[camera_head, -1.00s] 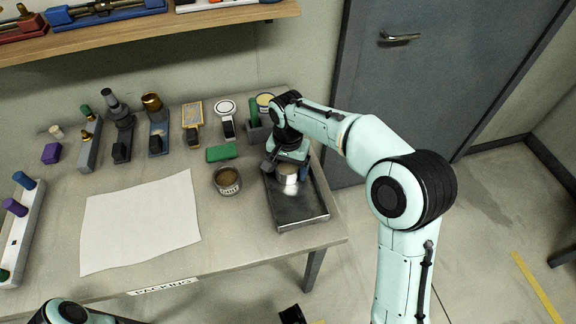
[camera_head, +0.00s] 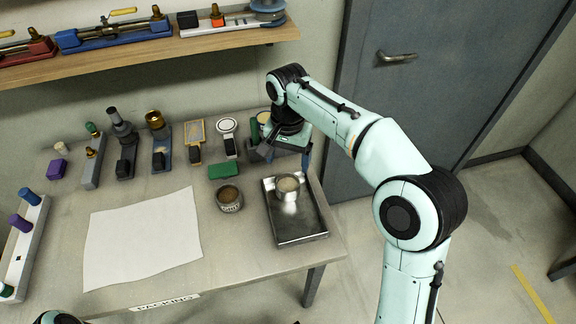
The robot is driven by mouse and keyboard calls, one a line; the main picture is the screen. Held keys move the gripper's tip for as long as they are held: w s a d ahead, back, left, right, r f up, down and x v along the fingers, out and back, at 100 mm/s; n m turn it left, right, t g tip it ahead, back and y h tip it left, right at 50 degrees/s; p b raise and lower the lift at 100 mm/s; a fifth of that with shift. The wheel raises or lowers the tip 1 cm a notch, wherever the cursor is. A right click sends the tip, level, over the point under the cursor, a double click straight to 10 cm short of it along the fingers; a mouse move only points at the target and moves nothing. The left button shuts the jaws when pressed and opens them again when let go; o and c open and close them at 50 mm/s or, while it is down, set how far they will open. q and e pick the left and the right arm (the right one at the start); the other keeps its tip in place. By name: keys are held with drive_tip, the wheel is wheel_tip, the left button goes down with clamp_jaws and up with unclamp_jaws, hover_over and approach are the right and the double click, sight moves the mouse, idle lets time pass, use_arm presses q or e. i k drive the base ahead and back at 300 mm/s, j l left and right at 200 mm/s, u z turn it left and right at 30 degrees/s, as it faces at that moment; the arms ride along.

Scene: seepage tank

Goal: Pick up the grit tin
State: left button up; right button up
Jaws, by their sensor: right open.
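A round open tin (camera_head: 229,199) with brown contents and a pale label stands on the bench, left of a metal tray (camera_head: 299,234); its lettering is too small to read for sure. A second round metal tin (camera_head: 287,188) with a light tan top stands upright in the back part of the tray. Which of them is the grit tin I cannot tell for certain. My right gripper (camera_head: 282,153) is open and empty behind the tray tin, apart from it, at the bench's back right. A bit of my left arm shows at the bottom left; its gripper is out of view.
A green block (camera_head: 223,171) lies behind the labelled tin. Several stamps and tools line the bench's back, and a white sheet (camera_head: 145,240) covers the middle. A wooden shelf (camera_head: 150,55) hangs above.

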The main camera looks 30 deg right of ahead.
sight(228, 196)
drive_tip(key=k, duration=1)
